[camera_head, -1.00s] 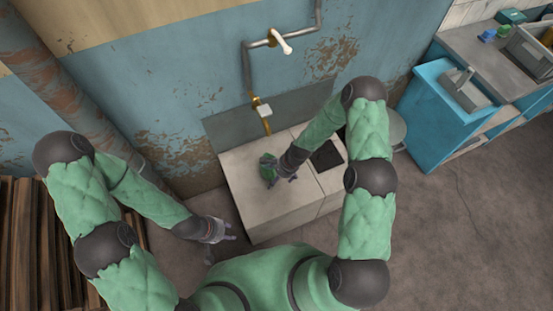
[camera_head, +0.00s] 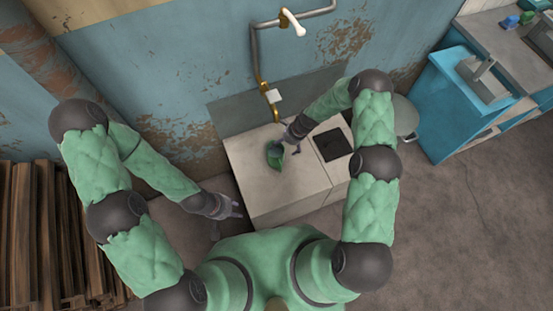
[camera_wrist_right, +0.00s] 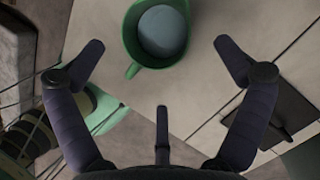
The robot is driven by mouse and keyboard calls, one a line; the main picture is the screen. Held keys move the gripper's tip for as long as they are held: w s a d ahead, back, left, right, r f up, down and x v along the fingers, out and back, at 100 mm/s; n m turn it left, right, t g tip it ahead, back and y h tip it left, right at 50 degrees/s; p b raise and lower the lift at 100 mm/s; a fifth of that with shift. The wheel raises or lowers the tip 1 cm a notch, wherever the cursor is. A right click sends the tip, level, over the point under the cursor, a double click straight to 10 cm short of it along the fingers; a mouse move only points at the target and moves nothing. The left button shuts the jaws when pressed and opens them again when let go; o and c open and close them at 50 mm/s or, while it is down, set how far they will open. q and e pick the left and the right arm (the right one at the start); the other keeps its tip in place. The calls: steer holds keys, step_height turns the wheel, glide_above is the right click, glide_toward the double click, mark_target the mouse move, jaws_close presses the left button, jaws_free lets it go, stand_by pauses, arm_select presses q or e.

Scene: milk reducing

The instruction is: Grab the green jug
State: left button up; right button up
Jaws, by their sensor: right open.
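The green jug (camera_head: 275,157) stands on the pale counter (camera_head: 257,184). In the right wrist view the jug (camera_wrist_right: 131,42) is at the top, seen from above into its mouth, with a grey-blue round surface inside and a green handle or spout at its lower left. My right gripper (camera_head: 293,142) is open and empty, just behind and right of the jug in the head view. Its fingers are spread either side of the jug's near edge in the wrist view, with no clear contact. My left gripper (camera_head: 233,207) hangs left of the counter, away from the jug; its jaws are too small to read.
A dark square plate (camera_head: 333,144) is set in the counter right of the jug. A brass tap pipe (camera_head: 274,108) comes down the wall behind. A blue sink cabinet (camera_head: 437,112) stands at right and stacked wood (camera_head: 30,230) at left. The counter's front is clear.

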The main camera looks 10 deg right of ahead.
mark_target(277, 150)
steer(key=shift+x, duration=0.9)
steer(key=b+x, duration=0.3)
steer(key=x, duration=0.2)
steer(key=shift+a, duration=0.25)
steer(key=c, duration=1.6)
